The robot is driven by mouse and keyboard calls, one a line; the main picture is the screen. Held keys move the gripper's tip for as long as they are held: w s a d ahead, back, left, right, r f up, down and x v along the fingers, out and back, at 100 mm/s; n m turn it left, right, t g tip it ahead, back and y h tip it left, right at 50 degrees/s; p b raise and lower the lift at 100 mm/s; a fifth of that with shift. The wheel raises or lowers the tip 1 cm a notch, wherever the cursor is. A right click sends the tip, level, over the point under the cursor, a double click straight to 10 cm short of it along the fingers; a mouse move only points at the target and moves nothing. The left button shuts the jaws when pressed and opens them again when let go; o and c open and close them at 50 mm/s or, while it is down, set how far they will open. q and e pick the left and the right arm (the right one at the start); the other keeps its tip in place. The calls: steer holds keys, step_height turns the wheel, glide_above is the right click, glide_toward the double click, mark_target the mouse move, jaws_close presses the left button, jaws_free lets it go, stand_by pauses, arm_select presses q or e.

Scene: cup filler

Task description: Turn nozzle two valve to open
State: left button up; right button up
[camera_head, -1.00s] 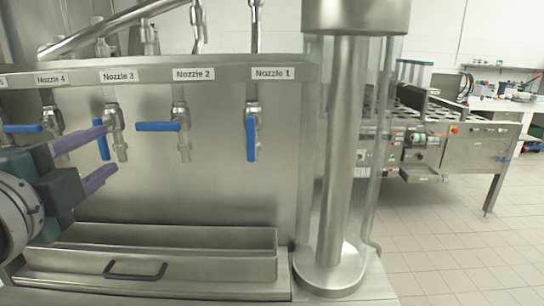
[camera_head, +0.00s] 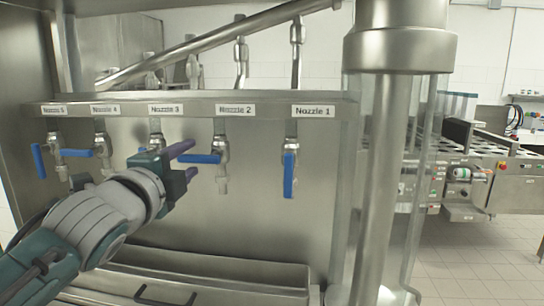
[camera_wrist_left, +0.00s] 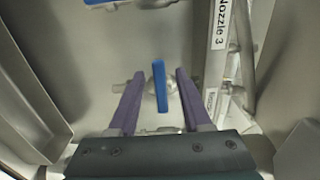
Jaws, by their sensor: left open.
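The nozzle 2 valve (camera_head: 221,155) hangs below the label "Nozzle 2" (camera_head: 235,110). Its blue handle (camera_head: 205,159) lies level and points left in the head view. My left gripper (camera_head: 188,159) comes in from the left, with its purple fingers one above and one below the handle's outer end. In the left wrist view, the blue handle (camera_wrist_left: 161,88) stands between the two spread fingers of my left gripper (camera_wrist_left: 158,72), with a gap on each side. The gripper is open. My right gripper is not in view.
The nozzle 4 handle (camera_head: 76,153) is level. The nozzle 3 valve (camera_head: 156,130) is partly hidden by my left gripper. A steel trough (camera_head: 210,265) lies below, and a steel column (camera_head: 378,180) stands at right.

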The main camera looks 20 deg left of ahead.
arm_select(q)
jaws_close()
stand_by(0.4)
